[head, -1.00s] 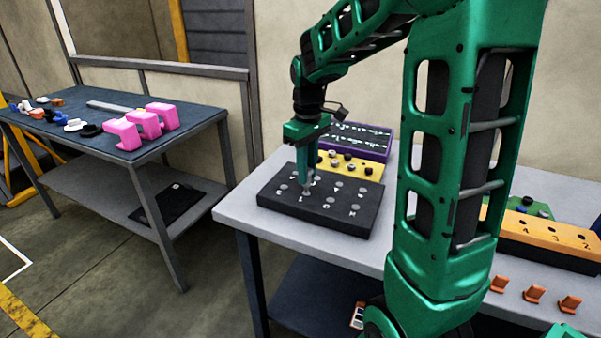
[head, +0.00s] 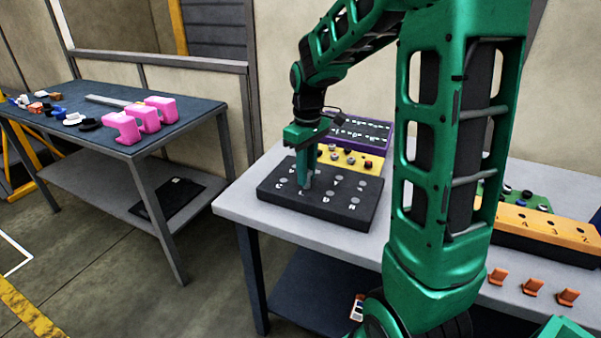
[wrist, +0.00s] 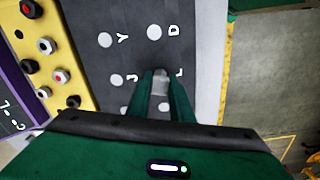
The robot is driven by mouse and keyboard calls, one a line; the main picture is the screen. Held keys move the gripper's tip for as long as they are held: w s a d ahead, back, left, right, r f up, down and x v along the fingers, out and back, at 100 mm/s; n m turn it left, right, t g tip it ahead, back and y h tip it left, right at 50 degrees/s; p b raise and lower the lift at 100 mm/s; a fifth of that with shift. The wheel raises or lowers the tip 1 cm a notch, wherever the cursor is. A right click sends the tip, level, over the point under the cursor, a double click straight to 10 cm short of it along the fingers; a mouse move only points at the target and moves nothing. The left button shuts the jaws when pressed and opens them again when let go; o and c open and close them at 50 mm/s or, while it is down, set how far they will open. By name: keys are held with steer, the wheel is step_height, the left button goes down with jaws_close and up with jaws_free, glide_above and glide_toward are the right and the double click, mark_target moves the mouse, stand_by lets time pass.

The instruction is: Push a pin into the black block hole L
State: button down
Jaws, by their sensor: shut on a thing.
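The black block (head: 345,214) lies on the near left of the grey table, with lettered round spots on its top. In the wrist view the black block (wrist: 185,45) shows pale discs beside Y, D and J. My gripper (head: 304,187) points down onto the block's front row, beside the letter L. In the wrist view my gripper (wrist: 161,88) is shut on a short grey pin (wrist: 161,80), right beside the L marking. The pin's lower end and the hole are hidden, so I cannot tell how deep the pin sits.
A yellow block (head: 352,160) with knobs and a purple panel (head: 388,143) stand just behind. An orange block (head: 540,224) and orange clips (head: 532,287) are at the right. A blue-topped table (head: 180,118) with pink parts (head: 142,117) stands left.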

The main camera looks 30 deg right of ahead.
steer(key=c, duration=1.5)
jaws_free()
step_height(320, 180, up, 11)
steer(key=shift+w+f, duration=0.1)
steer(key=shift+f, duration=0.05)
steer(key=shift+r, duration=3.5)
